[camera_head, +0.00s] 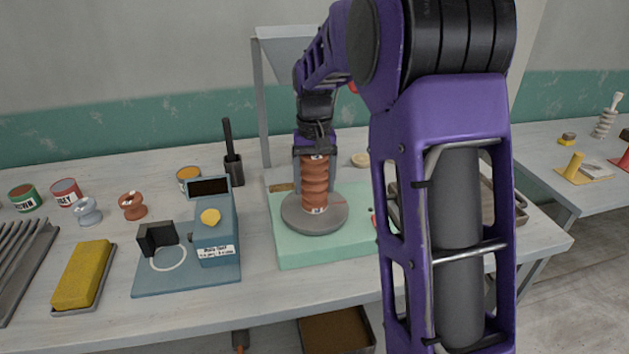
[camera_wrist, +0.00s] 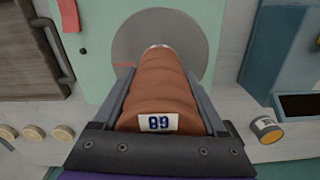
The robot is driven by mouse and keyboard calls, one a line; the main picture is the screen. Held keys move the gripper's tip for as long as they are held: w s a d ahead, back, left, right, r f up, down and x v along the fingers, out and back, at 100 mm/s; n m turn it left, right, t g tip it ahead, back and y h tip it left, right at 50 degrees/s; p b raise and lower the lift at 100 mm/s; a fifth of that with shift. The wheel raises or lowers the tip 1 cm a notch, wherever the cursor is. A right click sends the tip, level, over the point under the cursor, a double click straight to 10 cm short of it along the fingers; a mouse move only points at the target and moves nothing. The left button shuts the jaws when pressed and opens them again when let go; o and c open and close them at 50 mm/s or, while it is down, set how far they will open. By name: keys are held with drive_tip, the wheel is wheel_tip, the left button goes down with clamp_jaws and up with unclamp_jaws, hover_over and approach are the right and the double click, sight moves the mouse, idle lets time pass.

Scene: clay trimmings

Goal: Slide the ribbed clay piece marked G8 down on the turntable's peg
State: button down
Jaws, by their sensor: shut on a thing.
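The ribbed red-brown clay piece (camera_head: 315,185) is upright between the fingers of my gripper (camera_head: 314,167). The wrist view shows it too (camera_wrist: 160,88), with a label on its near end that reads upside down as G8 (camera_wrist: 158,123). My gripper (camera_wrist: 160,75) is shut on it, a finger along each side. The round grey turntable (camera_head: 297,223) is under the piece, and its disc also shows in the wrist view (camera_wrist: 190,32). A thin pale edge shows at the piece's far end. The peg is not clearly visible, and I cannot tell whether the piece is around it.
The turntable stands on a pale green base (camera_head: 330,250). Left of it are a blue device (camera_head: 217,235) with a display and a yellow sponge (camera_head: 82,272). A dark holder (camera_head: 234,172) is behind.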

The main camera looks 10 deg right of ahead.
drive_tip(key=shift+f, duration=0.15)
unclamp_jaws()
